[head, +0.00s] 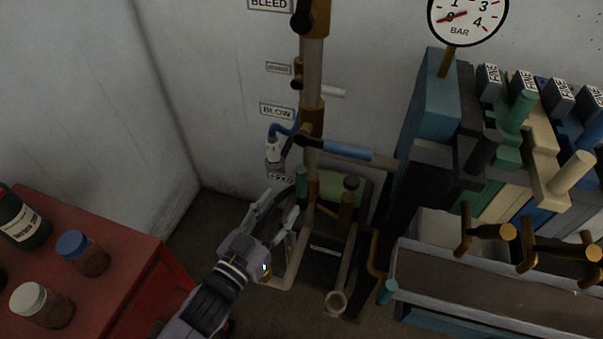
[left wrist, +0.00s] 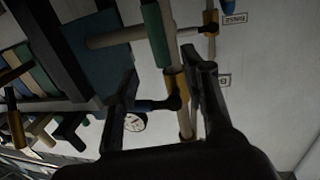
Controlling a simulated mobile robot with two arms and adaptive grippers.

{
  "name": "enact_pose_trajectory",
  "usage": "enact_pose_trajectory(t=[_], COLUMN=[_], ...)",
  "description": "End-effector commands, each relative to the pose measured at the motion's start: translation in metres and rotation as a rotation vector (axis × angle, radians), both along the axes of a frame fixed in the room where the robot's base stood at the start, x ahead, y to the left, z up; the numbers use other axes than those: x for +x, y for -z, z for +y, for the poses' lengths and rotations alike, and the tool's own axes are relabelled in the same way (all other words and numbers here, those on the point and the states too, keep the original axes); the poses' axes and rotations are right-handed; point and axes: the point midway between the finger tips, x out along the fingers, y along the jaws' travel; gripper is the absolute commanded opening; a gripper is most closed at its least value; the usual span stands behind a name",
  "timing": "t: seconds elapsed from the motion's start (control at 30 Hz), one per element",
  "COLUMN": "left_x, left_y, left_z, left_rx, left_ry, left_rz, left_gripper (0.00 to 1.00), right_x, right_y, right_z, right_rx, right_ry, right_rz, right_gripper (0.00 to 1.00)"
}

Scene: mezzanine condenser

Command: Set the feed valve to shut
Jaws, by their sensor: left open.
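The partly hidden feed label (head: 281,178) sits low on the wall, left of the pipe, in the head view. A short green upright handle (head: 302,182) stands beside the pipe at that height, and I cannot tell for sure that it is the feed valve's handle. My left gripper (head: 275,210) is open, just below and left of it, with its fingers pointing up. In the left wrist view, the open fingers (left wrist: 160,80) frame the pipework, which appears upside down there. My right gripper is not in view.
A blue-handled lever (head: 347,150) sticks out to the right under the blow label (head: 277,111). A bottle (head: 273,149) hangs on a blue hose. Levers and a trough (head: 490,285) crowd the right. A red cabinet (head: 135,245) with jars stands at the left.

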Motion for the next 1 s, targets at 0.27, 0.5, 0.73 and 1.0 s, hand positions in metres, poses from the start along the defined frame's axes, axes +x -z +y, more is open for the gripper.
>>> enact_pose_trajectory(t=[0.27,0.5,0.73,1.0], left_x=[0.053,0.08,0.087,0.086], left_y=[-0.002,-0.001,0.0,0.0], left_z=[-0.03,-0.045,-0.049,-0.049], left_rx=[0.0,0.001,0.001,0.0], left_ry=[0.0,0.0,0.001,0.0], left_rz=[-0.002,0.0,0.0,0.001], left_gripper=[0.41,0.41,0.41,0.35], right_x=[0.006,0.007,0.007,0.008], right_y=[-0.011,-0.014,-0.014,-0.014], right_z=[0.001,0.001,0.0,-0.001], right_rx=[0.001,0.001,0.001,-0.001], right_ry=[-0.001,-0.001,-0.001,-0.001], right_rz=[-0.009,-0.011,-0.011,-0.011], right_gripper=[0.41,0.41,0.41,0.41])
